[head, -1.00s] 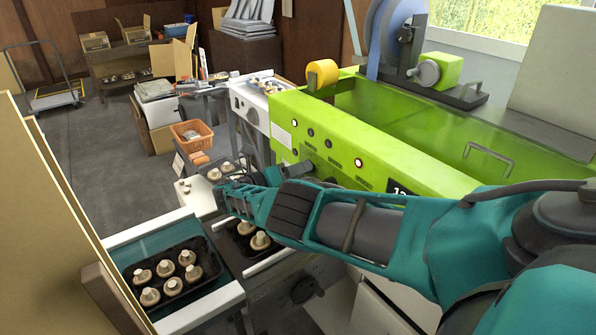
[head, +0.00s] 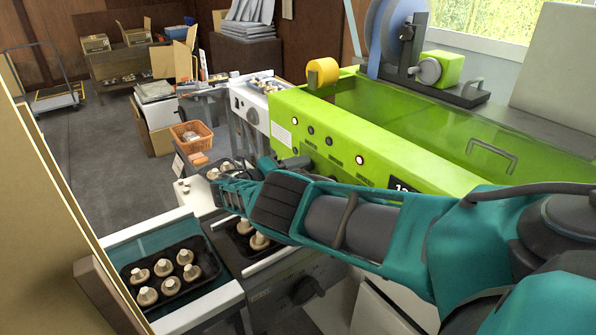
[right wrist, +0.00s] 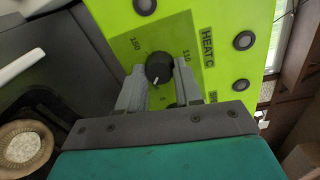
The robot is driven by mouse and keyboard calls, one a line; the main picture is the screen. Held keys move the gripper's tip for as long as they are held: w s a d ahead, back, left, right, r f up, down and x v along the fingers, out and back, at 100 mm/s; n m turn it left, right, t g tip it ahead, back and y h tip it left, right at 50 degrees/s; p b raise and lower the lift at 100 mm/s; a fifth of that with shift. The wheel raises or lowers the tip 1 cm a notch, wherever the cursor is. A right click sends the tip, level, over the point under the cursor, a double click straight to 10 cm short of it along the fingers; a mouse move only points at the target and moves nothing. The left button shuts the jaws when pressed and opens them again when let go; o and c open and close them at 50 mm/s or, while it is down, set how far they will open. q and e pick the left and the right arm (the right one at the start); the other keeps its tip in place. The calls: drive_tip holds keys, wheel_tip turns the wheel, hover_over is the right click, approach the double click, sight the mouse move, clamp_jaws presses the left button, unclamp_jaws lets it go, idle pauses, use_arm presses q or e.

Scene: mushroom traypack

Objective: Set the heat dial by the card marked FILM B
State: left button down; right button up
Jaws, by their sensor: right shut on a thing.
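The heat dial (right wrist: 160,67) is a round black knob on the lime green panel, seen in the right wrist view beside the letters HEAT C. In the head view my right arm hides this part of the panel. A pale card (head: 283,137) is on the machine's front; its print is too small to read. My left gripper is out of view.
The green machine (head: 400,150) stands at the right. A black tray of mushrooms (head: 205,258) lies at the lower left, with another tray partly behind my right arm. A cardboard panel (head: 40,200) blocks the left edge. An orange basket (head: 193,136) stands farther back.

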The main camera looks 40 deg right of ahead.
drive_tip(key=shift+n, duration=1)
drive_tip(key=o, duration=1)
drive_tip(key=shift+o, duration=0.2)
drive_tip(key=w+a+b, duration=0.2)
drive_tip(key=a+b, duration=0.2)
drive_tip(key=a, duration=0.8)
drive_tip(key=shift+a+r, duration=0.35)
drive_tip(key=shift+r, duration=0.05)
drive_tip(key=shift+s+f, duration=0.1)
drive_tip(key=shift+s, duration=0.05)
